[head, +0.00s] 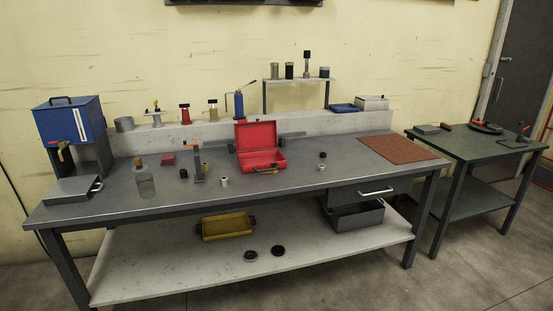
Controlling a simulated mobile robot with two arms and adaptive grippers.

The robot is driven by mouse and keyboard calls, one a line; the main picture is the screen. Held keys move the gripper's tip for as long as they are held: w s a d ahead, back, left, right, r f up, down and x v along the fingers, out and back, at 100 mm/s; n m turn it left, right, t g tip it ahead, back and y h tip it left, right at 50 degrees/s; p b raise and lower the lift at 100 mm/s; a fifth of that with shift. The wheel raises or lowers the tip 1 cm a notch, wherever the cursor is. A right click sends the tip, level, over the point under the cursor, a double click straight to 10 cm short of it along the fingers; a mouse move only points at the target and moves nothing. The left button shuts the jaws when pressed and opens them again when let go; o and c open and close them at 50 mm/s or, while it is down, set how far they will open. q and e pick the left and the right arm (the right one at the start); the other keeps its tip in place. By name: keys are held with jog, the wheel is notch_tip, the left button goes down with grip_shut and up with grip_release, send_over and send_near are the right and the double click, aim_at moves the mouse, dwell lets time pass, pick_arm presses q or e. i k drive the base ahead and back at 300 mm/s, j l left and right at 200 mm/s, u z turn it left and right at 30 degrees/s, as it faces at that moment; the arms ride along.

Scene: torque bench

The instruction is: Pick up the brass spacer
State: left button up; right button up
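I cannot make out for certain which small part is the brass spacer. A small pale cylinder (224,182) stands on the grey workbench (300,187) in front of a dark upright fixture (198,167). A smaller dark cylinder (183,173) sits to the left of that fixture. A brass-coloured bit (205,168) shows at the fixture's right side. Another small part with a dark top (322,160) stands right of the open red case (260,150). Neither of my grippers is in view.
A glass bottle (145,180) and a grey box (73,190) stand at the bench's left, with a blue-topped machine (68,121) behind. A brown mat (398,148) lies at the right. The bench's front middle is clear. A side table (470,145) stands at the right.

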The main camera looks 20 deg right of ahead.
aim_at(205, 168)
jog(key=i+j+z, duration=0.15)
jog(key=i, duration=0.3)
jog(key=i+j+z, duration=0.2)
jog(key=i, duration=0.25)
jog(key=l, duration=0.1)
